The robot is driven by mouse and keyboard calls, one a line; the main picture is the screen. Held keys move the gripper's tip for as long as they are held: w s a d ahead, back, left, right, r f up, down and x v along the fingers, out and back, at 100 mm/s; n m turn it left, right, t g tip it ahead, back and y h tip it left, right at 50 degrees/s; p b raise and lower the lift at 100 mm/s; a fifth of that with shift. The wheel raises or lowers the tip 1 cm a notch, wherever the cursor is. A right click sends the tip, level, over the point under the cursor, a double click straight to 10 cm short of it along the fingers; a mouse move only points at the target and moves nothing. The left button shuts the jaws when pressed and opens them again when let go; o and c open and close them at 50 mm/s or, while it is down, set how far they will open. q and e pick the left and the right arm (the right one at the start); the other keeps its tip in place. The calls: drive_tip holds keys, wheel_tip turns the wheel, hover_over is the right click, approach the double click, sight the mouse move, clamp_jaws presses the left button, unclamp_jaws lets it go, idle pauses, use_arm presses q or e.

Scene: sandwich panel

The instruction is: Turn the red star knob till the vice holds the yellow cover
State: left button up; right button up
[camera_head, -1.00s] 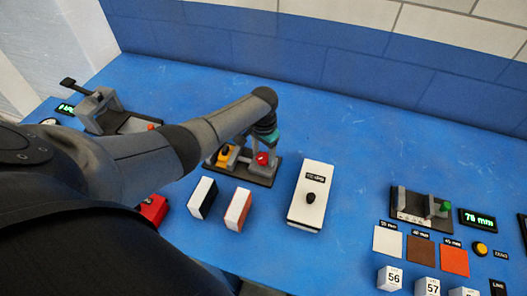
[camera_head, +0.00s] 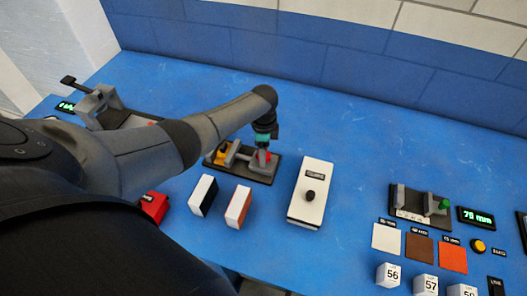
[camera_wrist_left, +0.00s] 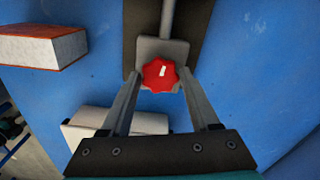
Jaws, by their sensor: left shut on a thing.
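The red star knob (camera_wrist_left: 161,74) sits at the end of the vice's grey screw block. In the head view the knob (camera_head: 262,156) is partly hidden by my gripper. My left gripper (camera_wrist_left: 161,76) is shut on the knob, one finger on each side of it; in the head view the gripper (camera_head: 264,146) reaches down to it. The vice (camera_head: 255,177) stands on a dark base. The yellow cover (camera_head: 221,154) is at the vice's left end, partly hidden by my arm; I cannot tell whether the jaw touches it. My right gripper is not in view.
A white box with a black knob (camera_head: 313,190) stands right of the vice. Two small blocks, black-and-white (camera_head: 203,195) and orange-and-white (camera_head: 238,207), stand in front. The blue table behind is clear.

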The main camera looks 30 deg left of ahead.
use_arm(q)
drive_tip(key=shift+m, duration=2)
drive_tip(key=o, duration=1.4)
drive_tip(key=shift+c, duration=0.2)
drive_tip(key=shift+r, duration=0.5)
wheel_tip(320, 180, up, 14)
drive_tip(key=p, duration=0.2)
drive_tip(key=shift+p, duration=0.3)
